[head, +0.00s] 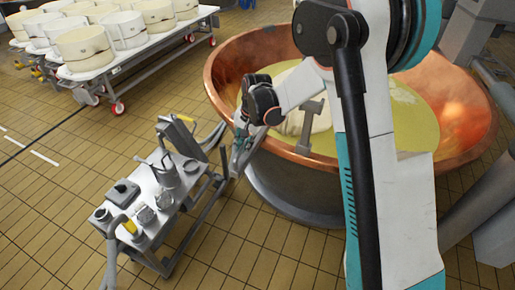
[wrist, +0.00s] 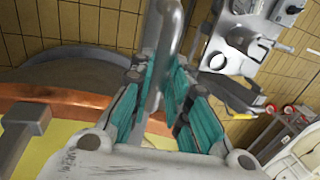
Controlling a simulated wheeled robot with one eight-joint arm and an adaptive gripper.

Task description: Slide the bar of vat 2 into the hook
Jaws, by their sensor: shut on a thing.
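The copper vat (head: 222,82) holds yellow liquid and a pale mass; no number is readable on it. My gripper (head: 238,158) is at the vat's left outer side, just beyond the rim. In the wrist view, the teal fingers of my gripper (wrist: 165,100) are shut on a grey rounded metal bar (wrist: 170,35), which runs up out of the picture. A grey T-shaped metal piece (head: 312,112) stands at the near rim; it also shows in the wrist view (wrist: 25,122). I cannot tell whether it belongs to the bar. I cannot make out the hook.
A small metal cart (head: 150,205) with cups, a box and tools stands close left of my gripper. A white wheeled table (head: 140,48) with several pale round moulds is at the back left. The tiled floor (head: 50,220) is clear at the front left.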

